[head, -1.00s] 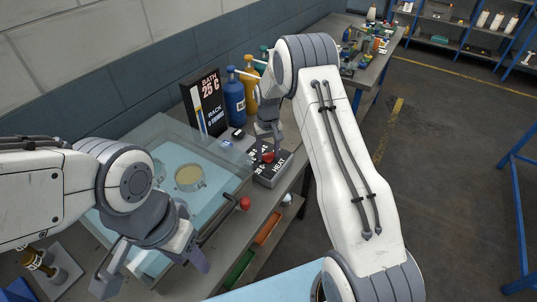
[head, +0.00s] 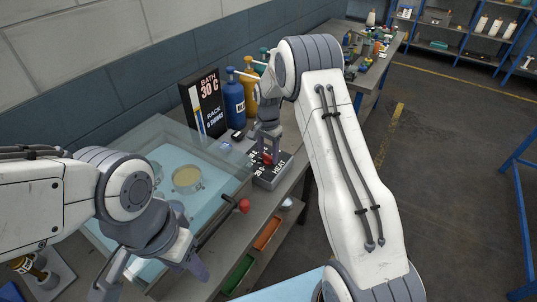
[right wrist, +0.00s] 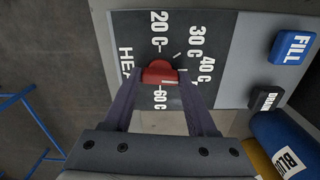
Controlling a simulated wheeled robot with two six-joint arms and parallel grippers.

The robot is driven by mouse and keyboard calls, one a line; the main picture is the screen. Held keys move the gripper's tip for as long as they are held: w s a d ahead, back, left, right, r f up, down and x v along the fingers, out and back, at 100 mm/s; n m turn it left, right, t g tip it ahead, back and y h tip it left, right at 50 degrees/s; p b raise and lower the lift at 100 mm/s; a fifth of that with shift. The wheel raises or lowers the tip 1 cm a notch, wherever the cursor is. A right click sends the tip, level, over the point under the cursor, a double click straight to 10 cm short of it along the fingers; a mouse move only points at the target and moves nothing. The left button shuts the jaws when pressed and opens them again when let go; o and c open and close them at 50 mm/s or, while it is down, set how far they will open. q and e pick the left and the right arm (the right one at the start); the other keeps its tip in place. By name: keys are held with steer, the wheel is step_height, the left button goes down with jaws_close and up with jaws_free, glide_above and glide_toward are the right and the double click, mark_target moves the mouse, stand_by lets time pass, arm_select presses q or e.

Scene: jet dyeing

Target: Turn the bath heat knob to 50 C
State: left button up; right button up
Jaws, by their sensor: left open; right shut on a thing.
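The red bath heat knob (head: 266,158) sits on the grey heat box (head: 268,180) right of the bath. My right gripper (head: 268,152) reaches down from above and is shut on the knob. In the right wrist view the knob (right wrist: 160,72) is between both fingertips (right wrist: 161,76). The dial plate (right wrist: 135,35) shows 20 C, 30 C, 40 C and 60 C; I cannot see a 50 C mark. Where the knob points is unclear. The display board (head: 204,104) reads BATH 30 C. My left gripper (head: 150,276) is open and empty at the bath's front.
The glass-walled bath (head: 225,162) holds pale blue liquid and a round tan piece (head: 187,179). A red-ended lever (head: 244,205) sticks out at its right. Blue (head: 234,98) and yellow (head: 250,92) bottles stand behind the heat box. FILL (right wrist: 293,47) and another button (right wrist: 265,100) are beside the dial.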

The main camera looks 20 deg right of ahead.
steer(key=m, duration=0.3)
steer(key=shift+w+r+m, duration=0.15)
steer(key=shift+w+m, duration=0.05)
steer(key=shift+m, duration=0.1)
steer(key=shift+m+b, duration=0.4)
steer(key=shift+m, duration=1.5)
steer(key=shift+r, duration=0.1)
steer(key=o, duration=1.4)
steer(key=shift+c, duration=0.2)
steer(key=shift+s, duration=0.1)
